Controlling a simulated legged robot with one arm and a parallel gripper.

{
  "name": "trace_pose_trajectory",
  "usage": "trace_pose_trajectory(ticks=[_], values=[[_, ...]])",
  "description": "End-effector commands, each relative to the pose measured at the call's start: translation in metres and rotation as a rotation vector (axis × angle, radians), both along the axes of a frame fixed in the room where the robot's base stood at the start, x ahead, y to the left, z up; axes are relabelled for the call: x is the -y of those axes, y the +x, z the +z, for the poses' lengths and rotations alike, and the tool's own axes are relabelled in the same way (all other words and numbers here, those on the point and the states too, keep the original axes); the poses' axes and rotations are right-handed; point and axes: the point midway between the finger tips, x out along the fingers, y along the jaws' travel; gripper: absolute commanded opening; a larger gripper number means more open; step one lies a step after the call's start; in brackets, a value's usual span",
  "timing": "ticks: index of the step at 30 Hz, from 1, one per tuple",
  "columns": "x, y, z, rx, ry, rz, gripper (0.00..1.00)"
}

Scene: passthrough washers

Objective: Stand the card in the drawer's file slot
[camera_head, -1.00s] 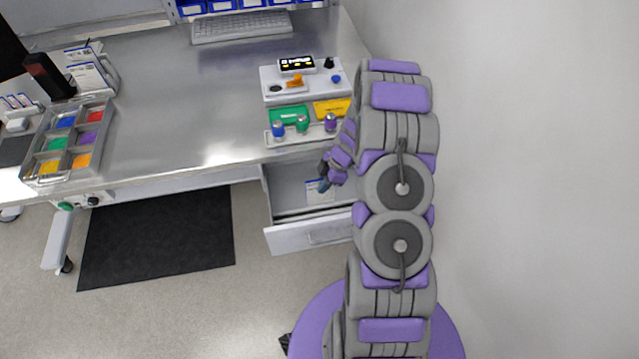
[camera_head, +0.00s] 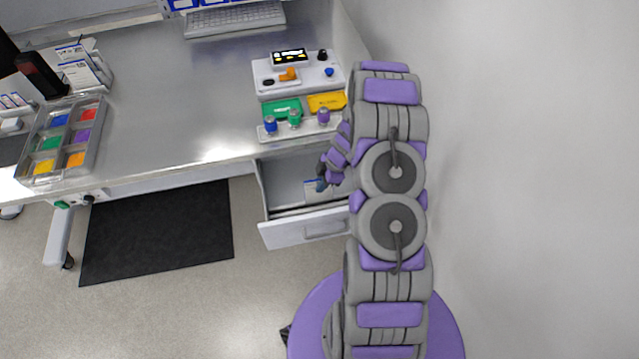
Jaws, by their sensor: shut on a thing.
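The drawer (camera_head: 284,234) under the right end of the desk is pulled open. My gripper (camera_head: 321,184) reaches down over the drawer from the right and is shut on the card. My arm hides the drawer's right part. The file slot cannot be made out clearly, and I cannot tell whether the card stands in it or is held above it.
A white panel with knobs (camera_head: 262,88) and a rack with coloured knobs (camera_head: 262,136) stand above the drawer. A sorting tray (camera_head: 35,150) sits at left. A dark mat (camera_head: 160,230) lies on the floor. A wall rises at right.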

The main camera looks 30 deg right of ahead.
Motion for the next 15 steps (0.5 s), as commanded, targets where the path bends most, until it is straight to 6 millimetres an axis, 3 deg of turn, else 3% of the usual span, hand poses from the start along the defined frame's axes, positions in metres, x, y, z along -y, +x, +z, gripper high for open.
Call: trace_pose_trajectory(ticks=[15], values=[[-0.0035,0.0003,-0.0002,0.000,0.000,0.001,0.00]])
